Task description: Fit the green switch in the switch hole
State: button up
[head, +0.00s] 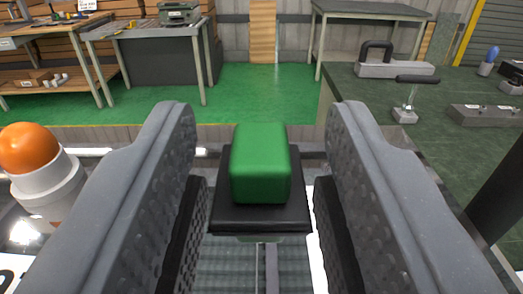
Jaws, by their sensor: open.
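The green switch (261,163) is a rounded green block on a black square base (261,221). It shows in the middle of the head view, upright, between the two fingers of my gripper (261,190). My gripper is open, with a finger on each side of the switch. A narrow gap shows between the black base and each finger pad. What lies beneath the base is mostly hidden, so I cannot tell whether it sits in a hole. No empty switch hole is visible.
An orange-topped white lamp (35,170) stands close at the left. At the right, a dark green-topped bench (380,95) holds grey blocks and a handled part (390,65). Workbenches stand at the back left. Open green floor (235,95) lies ahead.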

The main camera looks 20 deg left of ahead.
jog(key=b+v, duration=0.2)
jog(key=v, duration=1.1)
jog(key=shift+s+d, duration=0.25)
jog(key=shift+s, duration=0.05)
